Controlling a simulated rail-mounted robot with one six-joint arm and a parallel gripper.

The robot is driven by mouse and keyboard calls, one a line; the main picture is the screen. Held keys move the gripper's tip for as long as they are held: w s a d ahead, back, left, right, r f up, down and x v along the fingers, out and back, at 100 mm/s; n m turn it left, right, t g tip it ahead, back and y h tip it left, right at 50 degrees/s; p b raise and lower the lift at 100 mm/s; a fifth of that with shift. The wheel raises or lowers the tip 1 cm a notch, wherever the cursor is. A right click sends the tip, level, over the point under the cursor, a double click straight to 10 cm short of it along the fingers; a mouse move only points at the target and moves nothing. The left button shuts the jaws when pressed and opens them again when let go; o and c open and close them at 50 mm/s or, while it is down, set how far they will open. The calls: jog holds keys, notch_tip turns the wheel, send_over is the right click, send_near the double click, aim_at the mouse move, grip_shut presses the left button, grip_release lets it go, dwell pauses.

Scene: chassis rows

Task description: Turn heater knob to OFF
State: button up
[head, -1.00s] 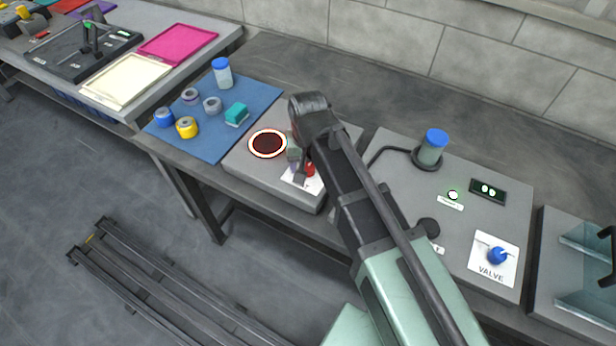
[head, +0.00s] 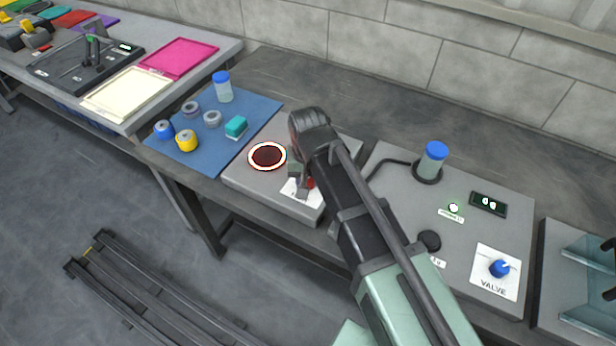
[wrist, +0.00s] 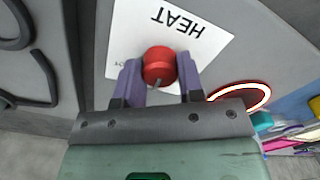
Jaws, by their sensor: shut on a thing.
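The heater knob (wrist: 159,66) is red and sits on a white label plate (wrist: 205,32) marked HEAT in the wrist view. My gripper (wrist: 158,80) has its two purple fingers on either side of the knob, shut on it. A pale pointer line on the knob faces the near side, toward my gripper. In the head view the red knob (head: 310,183) is partly hidden by my arm. The heater plate (head: 267,156) is dark red with a glowing ring, on the same grey panel. Any OFF mark on the label is hidden or too small to read.
Left of the heater, a blue mat (head: 215,128) holds several capped rolls, a teal block (head: 236,126) and a blue-lidded jar (head: 222,87). To the right stand another blue-lidded jar (head: 433,160) and a blue valve knob (head: 499,268). Floor rails (head: 150,300) lie in front.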

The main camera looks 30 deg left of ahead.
aim_at(308, 179)
jog(key=n, duration=1.1)
jog(key=shift+n, duration=0.3)
dwell(0.4)
jog(key=o, duration=0.9)
notch_tip(308, 179, up, 11)
jog(key=p, duration=1)
jog(key=shift+p, duration=0.4)
